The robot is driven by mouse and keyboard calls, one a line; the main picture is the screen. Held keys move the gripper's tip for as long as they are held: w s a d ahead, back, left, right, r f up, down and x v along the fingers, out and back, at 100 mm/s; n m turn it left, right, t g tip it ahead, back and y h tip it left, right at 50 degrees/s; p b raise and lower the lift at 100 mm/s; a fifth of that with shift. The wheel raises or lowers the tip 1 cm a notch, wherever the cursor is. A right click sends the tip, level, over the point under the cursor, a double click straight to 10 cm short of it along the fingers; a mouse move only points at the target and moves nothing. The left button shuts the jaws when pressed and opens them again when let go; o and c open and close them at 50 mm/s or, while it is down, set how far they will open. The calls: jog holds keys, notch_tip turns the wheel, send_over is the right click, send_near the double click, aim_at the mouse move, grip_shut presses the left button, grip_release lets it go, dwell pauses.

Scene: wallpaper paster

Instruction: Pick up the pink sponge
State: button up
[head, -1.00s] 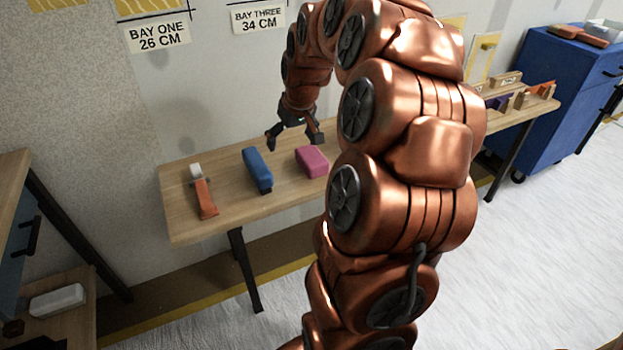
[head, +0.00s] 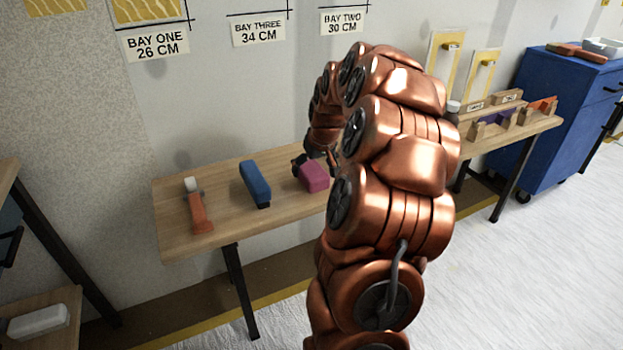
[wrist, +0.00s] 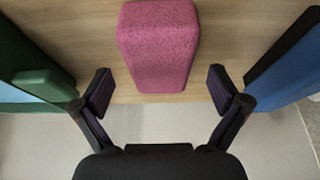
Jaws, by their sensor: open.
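The pink sponge (head: 314,177) lies on the wooden table, to the right of a blue block. In the wrist view the pink sponge (wrist: 158,45) is at the top centre, between and just beyond the two fingertips. My gripper (wrist: 158,92) is open, with one dark finger to each side of the sponge and a gap on both sides. In the head view my gripper (head: 316,162) is low at the sponge, behind it and partly hidden by my arm.
On the wooden table (head: 222,222), the blue block (head: 255,184) and an orange tool (head: 200,212) with a white end lie left of the sponge. In the wrist view a green object (wrist: 42,82) is on the left and the blue block (wrist: 295,70) on the right.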

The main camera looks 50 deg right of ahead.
jog(key=shift+x, duration=1.05)
jog(key=shift+f, duration=0.2)
jog(key=c, duration=1.1)
jog(key=shift+c, duration=0.2)
jog(key=shift+r+p, duration=0.6)
jog(key=shift+r, duration=1.35)
jog(key=shift+s+r, duration=0.15)
jog(key=s, duration=0.5)
jog(key=s+a+p, duration=0.1)
jog(key=s, duration=0.4)
jog(key=s+a+r+p, duration=0.1)
jog(key=s, duration=0.4)
jog(key=shift+s+a+r, duration=0.1)
jog(key=shift+s+a, duration=0.15)
